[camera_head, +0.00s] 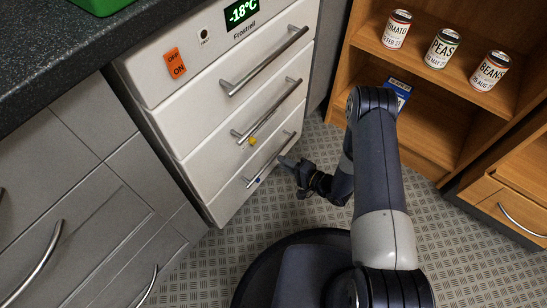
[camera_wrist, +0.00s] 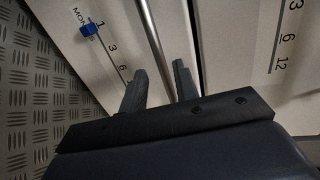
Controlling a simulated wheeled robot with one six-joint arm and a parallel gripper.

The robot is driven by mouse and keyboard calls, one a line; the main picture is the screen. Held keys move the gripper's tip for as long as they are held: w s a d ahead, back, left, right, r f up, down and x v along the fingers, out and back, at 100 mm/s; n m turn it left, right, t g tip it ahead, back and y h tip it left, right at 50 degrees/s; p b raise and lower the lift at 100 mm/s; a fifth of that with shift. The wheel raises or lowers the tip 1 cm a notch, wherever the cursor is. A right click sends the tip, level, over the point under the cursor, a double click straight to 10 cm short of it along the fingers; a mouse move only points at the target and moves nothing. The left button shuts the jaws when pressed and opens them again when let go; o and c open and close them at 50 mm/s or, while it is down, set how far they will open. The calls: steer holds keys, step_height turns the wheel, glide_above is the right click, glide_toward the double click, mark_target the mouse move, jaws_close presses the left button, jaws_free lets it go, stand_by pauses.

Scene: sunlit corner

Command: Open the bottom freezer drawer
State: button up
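The white freezer (camera_head: 190,118) has three drawers, all shut. The bottom freezer drawer (camera_head: 226,198) carries a slanted metal bar handle (camera_head: 262,170). My gripper (camera_head: 286,163) is low in front of this drawer, near the right part of its handle. In the wrist view the handle bar (camera_wrist: 155,35) runs between the two dark fingers of my gripper (camera_wrist: 159,70). The fingers are apart, with gaps beside the bar, so the gripper is open. Whether a finger touches the bar cannot be told.
A blue slider (camera_wrist: 88,29) sits on the drawer's month scale. A wooden shelf (camera_head: 420,110) with cans stands right of the freezer. Grey cabinets (camera_head: 75,190) and a dark counter (camera_head: 50,60) are at left. Patterned floor (camera_head: 300,210) in front of the drawer is partly free.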

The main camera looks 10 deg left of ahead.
mark_target(274, 156)
steer(key=shift+b+x, duration=0.65)
steer(key=shift+x, duration=2.15)
steer(key=shift+c, duration=0.3)
jaws_close()
steer(key=shift+d, duration=0.1)
